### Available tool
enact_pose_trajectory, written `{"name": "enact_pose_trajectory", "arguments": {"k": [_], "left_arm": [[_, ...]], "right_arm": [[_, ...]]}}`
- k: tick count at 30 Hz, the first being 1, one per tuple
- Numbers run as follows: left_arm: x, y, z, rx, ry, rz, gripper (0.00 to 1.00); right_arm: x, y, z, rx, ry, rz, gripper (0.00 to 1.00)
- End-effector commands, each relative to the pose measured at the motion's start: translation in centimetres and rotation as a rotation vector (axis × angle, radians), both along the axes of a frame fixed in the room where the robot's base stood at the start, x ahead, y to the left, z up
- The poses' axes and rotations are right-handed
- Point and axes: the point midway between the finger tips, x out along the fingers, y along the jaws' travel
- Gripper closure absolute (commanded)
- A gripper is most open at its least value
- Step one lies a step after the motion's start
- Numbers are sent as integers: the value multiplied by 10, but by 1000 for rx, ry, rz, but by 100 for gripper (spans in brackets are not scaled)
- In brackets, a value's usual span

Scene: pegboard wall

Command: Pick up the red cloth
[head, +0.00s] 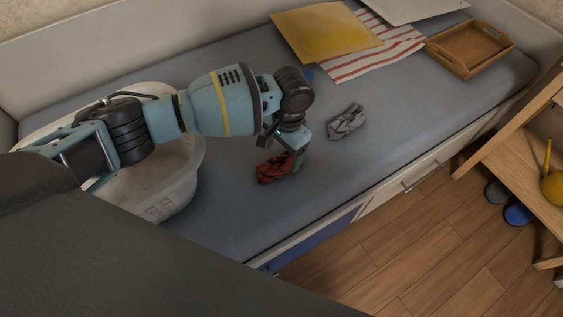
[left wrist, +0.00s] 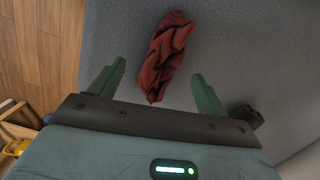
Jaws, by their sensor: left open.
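The red cloth (head: 273,170) lies crumpled on the grey bed surface, below my left gripper (head: 298,160) in the head view. In the left wrist view the red cloth (left wrist: 167,55) is a twisted, elongated bundle. Its lower end sits between the two green fingers of my left gripper (left wrist: 155,90), with a gap on each side. The left gripper is open and holds nothing. Part of the cloth's right side in the head view is close to or behind a finger. My right gripper is in neither view.
A grey cloth (head: 347,122) lies to the right of the red one. A white basin (head: 186,185) stands on the left under my arm. The bed's front edge is near.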

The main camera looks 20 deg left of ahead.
Motion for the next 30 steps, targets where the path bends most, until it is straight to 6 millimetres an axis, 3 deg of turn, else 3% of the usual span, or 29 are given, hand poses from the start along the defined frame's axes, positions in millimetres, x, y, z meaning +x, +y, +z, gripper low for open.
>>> {"name": "enact_pose_trajectory", "arguments": {"k": [9,20,30], "left_arm": [[-1,3,-43,1,3,0,23],[-2,3,-51,0,1,0,23],[-2,3,-51,0,1,0,67]], "right_arm": [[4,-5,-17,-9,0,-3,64],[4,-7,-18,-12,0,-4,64],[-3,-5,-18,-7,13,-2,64]]}}
